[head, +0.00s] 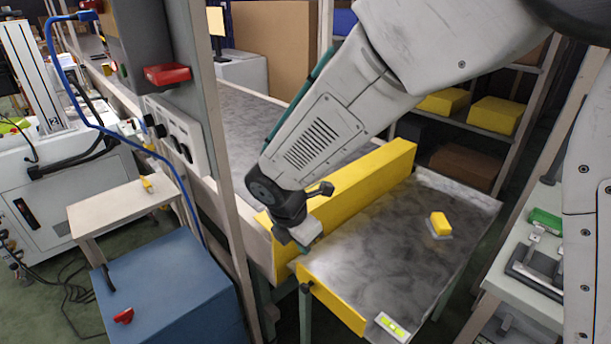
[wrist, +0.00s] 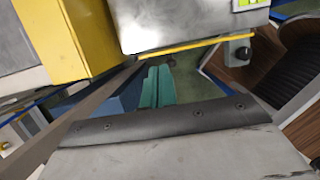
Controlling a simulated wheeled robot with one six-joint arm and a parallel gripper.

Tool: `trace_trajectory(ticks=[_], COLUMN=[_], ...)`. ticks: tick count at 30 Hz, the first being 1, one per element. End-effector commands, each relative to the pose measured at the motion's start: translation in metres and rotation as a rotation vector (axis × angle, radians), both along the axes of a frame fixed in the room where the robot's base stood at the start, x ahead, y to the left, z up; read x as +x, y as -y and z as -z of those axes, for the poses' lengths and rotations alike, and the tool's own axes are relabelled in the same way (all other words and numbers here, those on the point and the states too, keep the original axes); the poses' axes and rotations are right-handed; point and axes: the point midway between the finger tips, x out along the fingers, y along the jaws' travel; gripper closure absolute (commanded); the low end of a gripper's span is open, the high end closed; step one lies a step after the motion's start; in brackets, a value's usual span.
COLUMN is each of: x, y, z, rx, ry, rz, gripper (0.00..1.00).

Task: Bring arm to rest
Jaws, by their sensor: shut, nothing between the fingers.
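My arm reaches down from the upper right in the head view. My gripper (head: 304,238) is shut and empty at its lower end. It hangs at the near left corner of the metal-topped table (head: 385,238), by the yellow rails. In the head view I cannot tell whether it touches them. In the wrist view a broad grey part fills the bottom, and the metal surface (wrist: 180,22) and a yellow block-like rail (wrist: 75,40) show above it.
A tall yellow barrier (head: 350,190) separates the table from the conveyor (head: 240,125). A yellow block (head: 441,223) lies on the table. A grey post (head: 215,140) with a red part stands left of my arm. A blue cabinet (head: 170,295) stands at lower left. Shelves are behind, at right.

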Motion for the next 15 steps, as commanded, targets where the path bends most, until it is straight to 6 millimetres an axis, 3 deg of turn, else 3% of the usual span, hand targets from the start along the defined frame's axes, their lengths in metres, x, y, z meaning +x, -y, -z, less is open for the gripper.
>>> trace_trajectory(ticks=[5, 8, 11, 15], x=[-0.004, -0.019, -0.038, -0.058], y=[0.004, 0.016, 0.035, 0.075], z=[0.001, 0.006, -0.004, -0.033], rx=[0.003, -0.011, -0.013, 0.006], ry=[0.007, -0.007, -0.004, 0.017], rz=[0.116, 0.275, 0.483, 0.802], gripper=[1.0, 1.0, 1.0, 1.0])
